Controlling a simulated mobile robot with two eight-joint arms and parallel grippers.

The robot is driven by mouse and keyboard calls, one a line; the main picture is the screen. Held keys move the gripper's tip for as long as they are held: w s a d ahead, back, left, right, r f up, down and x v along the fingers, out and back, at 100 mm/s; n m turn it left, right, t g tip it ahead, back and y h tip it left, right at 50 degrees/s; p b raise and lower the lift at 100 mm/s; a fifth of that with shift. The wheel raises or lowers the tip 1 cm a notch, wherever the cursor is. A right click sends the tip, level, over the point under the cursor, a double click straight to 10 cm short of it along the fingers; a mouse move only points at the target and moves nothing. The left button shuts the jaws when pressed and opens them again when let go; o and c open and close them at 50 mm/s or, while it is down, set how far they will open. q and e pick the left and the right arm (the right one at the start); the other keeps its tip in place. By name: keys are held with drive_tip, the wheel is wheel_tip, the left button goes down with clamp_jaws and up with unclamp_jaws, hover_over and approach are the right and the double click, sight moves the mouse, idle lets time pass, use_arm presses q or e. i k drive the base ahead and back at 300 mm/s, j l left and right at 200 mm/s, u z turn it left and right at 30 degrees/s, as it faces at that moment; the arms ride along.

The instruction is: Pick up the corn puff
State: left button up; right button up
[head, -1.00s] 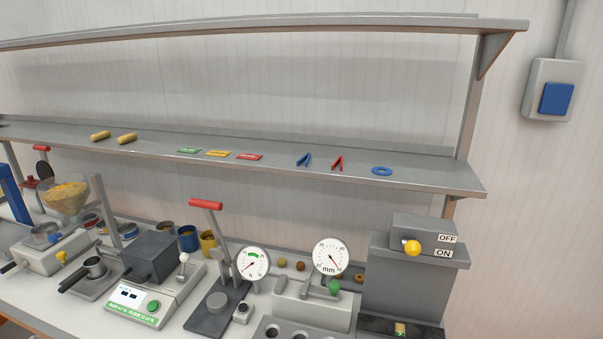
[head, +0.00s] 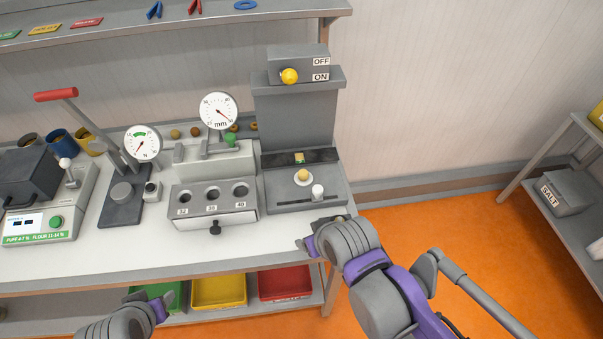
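A small round tan-yellow ball (head: 303,175), which looks like the corn puff, rests on a pale round seat at the front of the tall grey machine (head: 295,110). My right gripper (head: 313,240) is at the table's front right corner, below and in front of that machine, apart from the ball. Its fingers are mostly hidden by its own wrist. My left gripper (head: 156,304) is low in front of the table, with only a purple part and a grey wrist showing. I cannot tell whether either gripper is open.
A grey block with three holes (head: 213,207) stands left of the machine. Gauges (head: 218,111) and a red-handled lever (head: 56,95) rise behind and left. A white knob (head: 318,191) is right of the ball. Green, yellow and red bins (head: 219,291) sit below the table.

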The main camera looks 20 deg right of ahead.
sight(303, 175)
drive_tip(key=k+l, duration=0.15)
drive_tip(key=l, duration=0.2)
drive_tip(key=k+l, duration=0.15)
drive_tip(key=l, duration=0.25)
drive_tip(key=k+l, duration=0.1)
drive_tip(key=l, duration=0.25)
drive_tip(key=i+j, duration=0.15)
drive_tip(key=j, duration=0.15)
drive_tip(key=i+j, duration=0.15)
drive_tip(key=j, duration=0.15)
